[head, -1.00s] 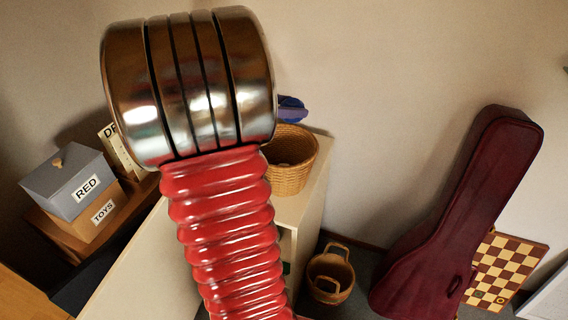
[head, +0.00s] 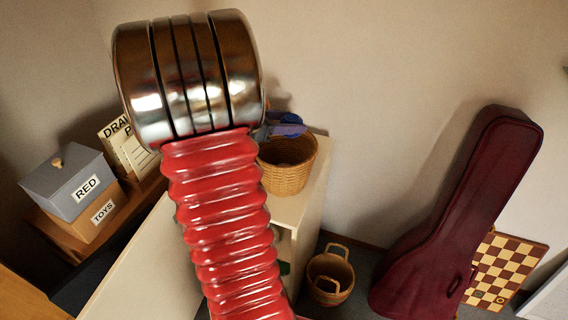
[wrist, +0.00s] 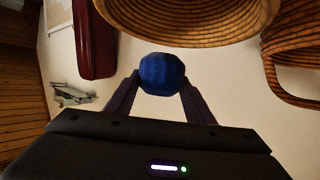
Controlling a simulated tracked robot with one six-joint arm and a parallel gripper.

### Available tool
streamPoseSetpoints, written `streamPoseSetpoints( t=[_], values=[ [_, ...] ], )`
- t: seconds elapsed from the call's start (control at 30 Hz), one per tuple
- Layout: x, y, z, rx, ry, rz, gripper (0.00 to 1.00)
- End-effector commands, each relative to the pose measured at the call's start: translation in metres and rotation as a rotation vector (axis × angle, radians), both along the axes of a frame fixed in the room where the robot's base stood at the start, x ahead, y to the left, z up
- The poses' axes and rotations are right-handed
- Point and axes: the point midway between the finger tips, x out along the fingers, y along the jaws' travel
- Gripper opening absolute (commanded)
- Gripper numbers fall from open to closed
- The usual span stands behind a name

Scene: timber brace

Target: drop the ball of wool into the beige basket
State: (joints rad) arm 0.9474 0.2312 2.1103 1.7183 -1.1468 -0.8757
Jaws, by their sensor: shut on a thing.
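The blue ball of wool (wrist: 161,74) is between the two dark fingers of my gripper (wrist: 160,84), which is shut on it. In the head view the ball (head: 291,121) shows small, just above the far rim of a tan wicker basket (head: 287,170) in the picture. That basket stands on a pale cabinet, and my arm covers part of its left side. In the wrist view a wicker basket (wrist: 185,22) fills the top, close to the ball. I cannot tell how far the ball is from the basket's opening.
A second wicker basket (head: 330,278) with handles stands on the floor. A dark red instrument case (head: 455,220) leans on the wall before a chessboard (head: 508,262). A grey box marked RED (head: 68,184) sits on a TOYS box (head: 100,213). The pale cabinet (head: 312,195) has an open front.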

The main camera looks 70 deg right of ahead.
Motion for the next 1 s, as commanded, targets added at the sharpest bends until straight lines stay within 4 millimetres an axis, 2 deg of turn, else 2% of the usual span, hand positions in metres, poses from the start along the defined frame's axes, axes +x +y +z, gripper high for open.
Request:
streamPoseSetpoints(
  t=[0.17, 0.43, 0.47, 0.5, 0.73, 1.0],
  values=[
    [-0.0001, 0.0002, -0.0076, 0.001, 0.001, 0.000, 0.26],
    [0.0001, 0.0002, -0.0080, 0.000, 0.000, 0.000, 0.26],
    [0.0000, 0.0002, -0.0079, 0.000, 0.000, 0.000, 0.50],
    [0.0000, 0.0002, -0.0079, 0.000, 0.000, 0.000, 0.53],
    [0.0000, 0.0002, -0.0079, 0.000, 0.000, 0.000, 0.69],
    [0.0003, 0.0005, -0.0078, 0.000, 0.000, 0.000, 0.70]
  ],
)
